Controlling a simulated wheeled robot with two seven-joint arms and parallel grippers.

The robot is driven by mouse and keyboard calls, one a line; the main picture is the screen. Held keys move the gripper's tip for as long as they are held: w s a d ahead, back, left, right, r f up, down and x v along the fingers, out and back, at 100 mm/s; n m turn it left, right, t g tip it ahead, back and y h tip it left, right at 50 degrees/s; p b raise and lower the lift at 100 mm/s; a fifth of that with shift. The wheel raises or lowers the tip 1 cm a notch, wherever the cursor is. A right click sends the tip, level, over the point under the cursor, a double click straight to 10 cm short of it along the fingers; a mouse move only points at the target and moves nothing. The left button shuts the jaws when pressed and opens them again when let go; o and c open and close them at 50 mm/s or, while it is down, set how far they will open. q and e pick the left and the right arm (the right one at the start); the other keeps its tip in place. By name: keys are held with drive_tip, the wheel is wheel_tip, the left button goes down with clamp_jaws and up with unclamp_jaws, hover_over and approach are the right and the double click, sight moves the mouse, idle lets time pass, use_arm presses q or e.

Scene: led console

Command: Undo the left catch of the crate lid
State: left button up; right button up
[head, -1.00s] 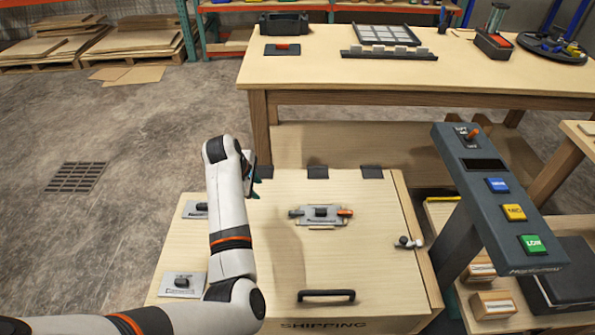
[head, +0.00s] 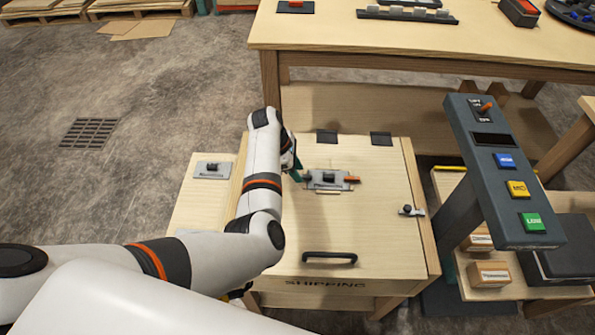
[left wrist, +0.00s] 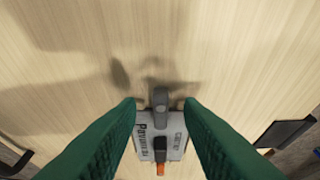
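The wooden crate lid (head: 375,235) has a black handle (head: 330,258) at its front and a small catch (head: 410,210) with a dark knob at its right edge. The lid's left edge is largely behind my left arm, and no left catch shows there. A grey plate (head: 328,180) with a dark knob and an orange end lies mid-lid. My left gripper (head: 295,173) is beside the plate's left end. In the left wrist view its green fingers (left wrist: 162,104) are apart, either side of a grey knob (left wrist: 160,97) at the labelled plate's end. My right gripper does not show.
A panel (head: 185,205) with a knobbed plate (head: 212,170) stands left of the crate. A dark console (head: 505,175) with blue, yellow and green buttons rises at the right. A wooden table (head: 400,42) stands behind. Open floor lies at the left.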

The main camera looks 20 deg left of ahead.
use_arm(q)
drive_tip(key=shift+d+f, duration=0.2)
drive_tip(key=shift+f, duration=0.2)
drive_tip(key=shift+c, duration=0.2)
clamp_jaws()
